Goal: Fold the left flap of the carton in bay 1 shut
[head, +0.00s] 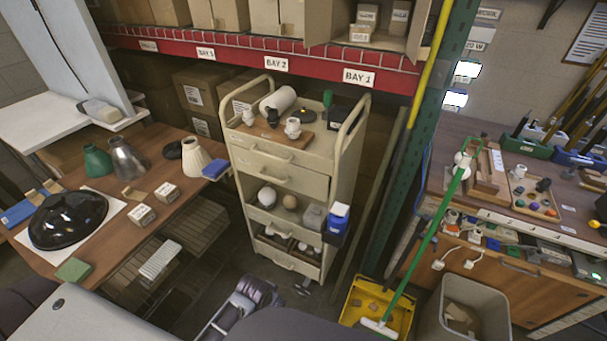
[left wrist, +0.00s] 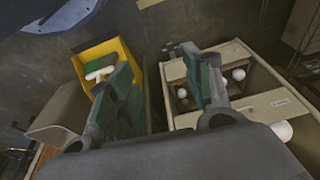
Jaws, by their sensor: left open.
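The carton in bay 1 (head: 411,46) stands open on the shelf above the BAY 1 label, at the top of the head view. Small boxes show inside it. Its left flap (head: 322,22) stands swung out from the opening; the top of the carton is cut off by the picture edge. My left gripper (left wrist: 157,65) shows in the left wrist view with its two fingers apart and nothing between them. It is low, in front of the cart and far below the carton. My right gripper is not in view.
The beige cart (head: 290,165) with open drawers stands below the shelf. A green upright (head: 425,125) and yellow pole are right of the carton. A yellow dustpan (head: 361,300), green broom and grey bin (head: 470,300) stand at right. A wooden table (head: 135,205) holds lamp parts at left.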

